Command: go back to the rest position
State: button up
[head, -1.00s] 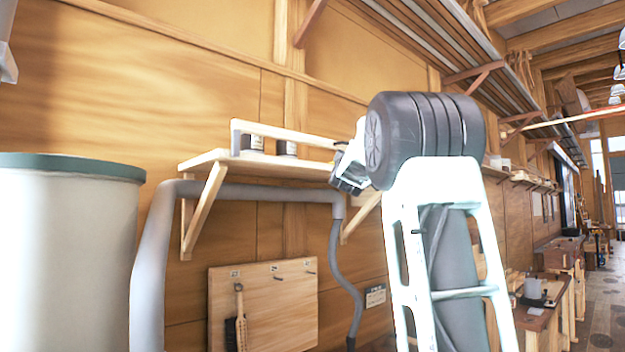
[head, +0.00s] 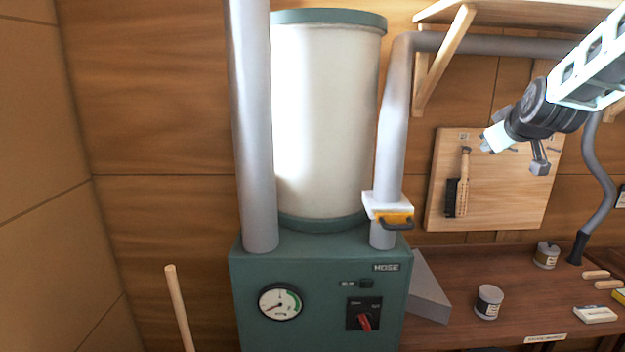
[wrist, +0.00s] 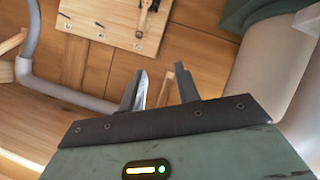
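My gripper (wrist: 160,87) shows in the wrist view with its two dark fingers apart and nothing between them. In the head view my arm reaches in from the upper right. Its end is in front of the wooden hook board, and the fingers cannot be made out clearly there.
A green machine (head: 320,290) with a gauge (head: 281,302), a red-handled switch (head: 364,320) and a pale drum (head: 325,120) stands in the middle. Grey pipes (head: 252,120) flank the drum. At right are a hook board (head: 490,205) with a brush (head: 457,190), a shelf (head: 520,12) and a bench (head: 460,325) with cans.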

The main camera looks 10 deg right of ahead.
jog(key=s+a+f+g+y, duration=0.2)
jog(key=s+a+f, duration=0.1)
jog(key=a+f, duration=0.35)
jog(key=s+a+f+g+y, duration=0.2)
jog(key=s+a+f, duration=0.1)
jog(key=a+f, duration=0.35)
jog(key=s+a+f+n+g+y+b, duration=0.1)
jog(key=s+a+f+n+g+b, duration=0.2)
jog(key=s+a+f+b, duration=0.3)
jog(key=s+a+f+n+g+y+b, duration=0.1)
jog(key=s+a+f+n+g+b, duration=0.2)
jog(key=s+a+f+b, duration=0.4)
jog(key=s+a+f, duration=0.3)
jog(key=s+a, duration=0.4)
jog(key=s+a+f+g, duration=0.1)
jog(key=s+a+f, duration=0.3)
jog(key=s+a, duration=0.2)
jog(key=shift+s+a, duration=0.4)
jog(key=shift+a, duration=0.3)
jog(key=shift+f, duration=0.1)
